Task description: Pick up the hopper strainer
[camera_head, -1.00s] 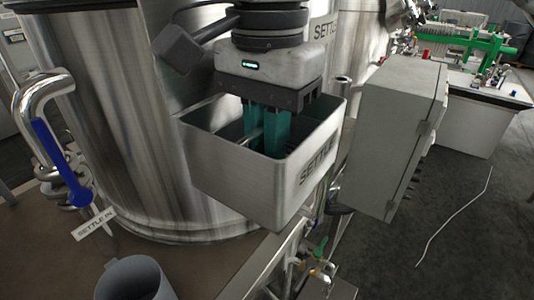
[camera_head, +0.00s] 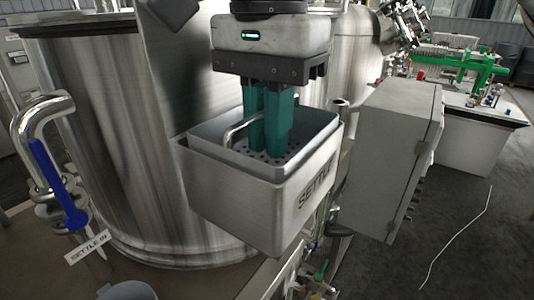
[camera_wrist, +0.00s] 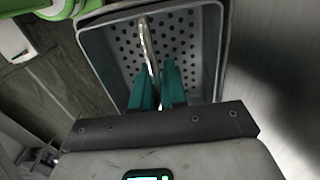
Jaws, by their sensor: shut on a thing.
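The hopper strainer (camera_head: 243,163) is a grey metal basket with a perforated floor and a bent-rod handle (camera_head: 240,127). It sits partly raised inside the square metal hopper (camera_head: 250,212), its rim showing above the hopper's rim. My gripper (camera_head: 267,155) reaches down into the strainer with its teal fingers shut on the handle. In the wrist view the strainer's perforated floor (camera_wrist: 185,40) lies beyond the fingers (camera_wrist: 160,82), and the handle (camera_wrist: 149,45) runs between them. The fingers hide part of the handle, and the hopper walls hide the strainer's lower part.
A large steel tank (camera_head: 100,140) stands directly behind and left of the hopper. A grey box (camera_head: 387,160) stands close on the right. A blue-handled valve (camera_head: 60,190) is at the left. A bench with green equipment (camera_head: 470,140) is farther back. Dark floor is open at the right.

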